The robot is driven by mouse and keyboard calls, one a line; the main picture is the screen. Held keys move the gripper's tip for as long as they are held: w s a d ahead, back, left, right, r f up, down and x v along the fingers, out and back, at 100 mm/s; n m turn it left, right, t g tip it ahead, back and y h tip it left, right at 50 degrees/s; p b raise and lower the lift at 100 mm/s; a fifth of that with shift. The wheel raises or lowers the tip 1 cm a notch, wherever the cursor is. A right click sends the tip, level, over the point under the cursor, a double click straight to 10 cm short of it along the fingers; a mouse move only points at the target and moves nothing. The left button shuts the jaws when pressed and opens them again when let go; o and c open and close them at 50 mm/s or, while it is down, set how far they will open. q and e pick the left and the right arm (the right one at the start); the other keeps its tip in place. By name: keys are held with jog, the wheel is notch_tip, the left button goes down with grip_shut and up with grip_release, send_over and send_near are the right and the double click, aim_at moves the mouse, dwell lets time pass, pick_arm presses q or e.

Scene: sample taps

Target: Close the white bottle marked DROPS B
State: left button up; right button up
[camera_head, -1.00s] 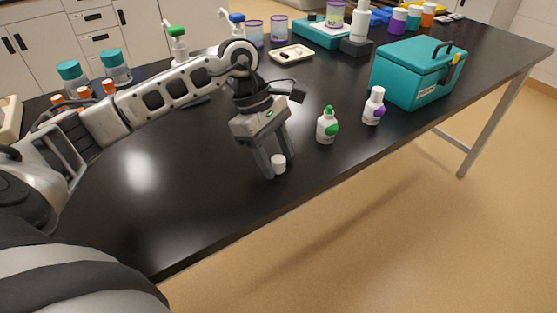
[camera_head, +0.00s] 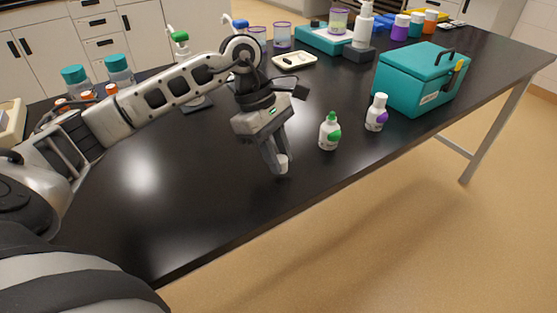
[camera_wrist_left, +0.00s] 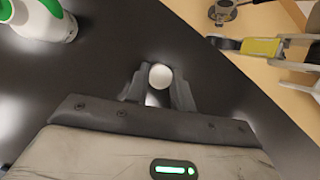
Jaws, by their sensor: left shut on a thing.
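My left gripper (camera_head: 278,165) points down over the black table near its front edge. Its fingers are shut on a small white cap (camera_head: 283,163). In the left wrist view the cap (camera_wrist_left: 160,76) sits between the fingertips (camera_wrist_left: 159,85). I cannot tell whether it touches the table. A white bottle with a purple label patch (camera_head: 376,113) stands upright, right of the gripper, its narrow white top showing. A white bottle with a green top and green patch (camera_head: 329,132) stands between it and the gripper; part of it shows in the left wrist view (camera_wrist_left: 42,18). Bottle lettering is too small to read.
A teal cooler box (camera_head: 418,80) stands right of the bottles. A small pale tray (camera_head: 294,61) lies behind the gripper. Jars and other containers line the table's back. The black table (camera_head: 190,215) is clear left of the gripper; its front edge runs close by.

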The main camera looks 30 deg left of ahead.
pick_arm(q)
jog(key=w+a+r, duration=0.1)
jog(key=a+r, duration=1)
jog(key=a, duration=0.3)
jog(key=shift+w+r+b, duration=0.25)
jog(key=shift+w+b, duration=0.15)
